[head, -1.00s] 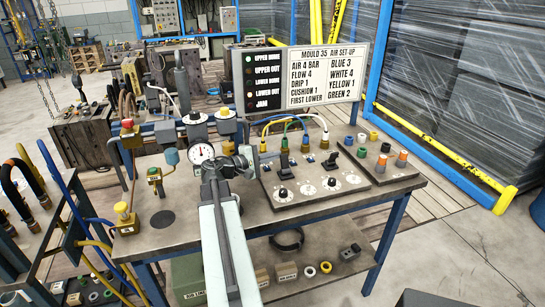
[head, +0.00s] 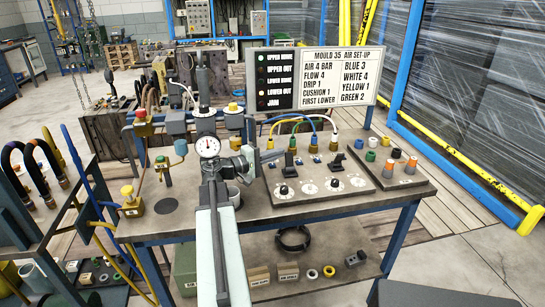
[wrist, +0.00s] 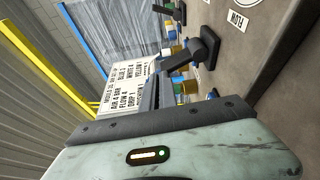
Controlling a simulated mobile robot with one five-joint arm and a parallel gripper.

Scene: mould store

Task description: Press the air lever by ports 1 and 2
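The air panel (head: 312,190) stands on the bench with two black levers. The left lever (head: 290,159), behind the left dial and beside the left pair of hose ports, looks upright. It also shows as the nearer lever (wrist: 203,50) in the wrist view. The right lever (head: 336,160) leans. It shows farther off in the wrist view (wrist: 178,12). My gripper (head: 245,162) is just left of the panel, apart from the left lever. Its dark fingertips point toward the hose ports in the wrist view (wrist: 150,97). Their gap cannot be made out.
Yellow, green, blue and white hoses (head: 300,120) arch behind the levers. The set-up board (head: 335,77) rises behind. Coloured plugs (head: 396,154) stand at the right.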

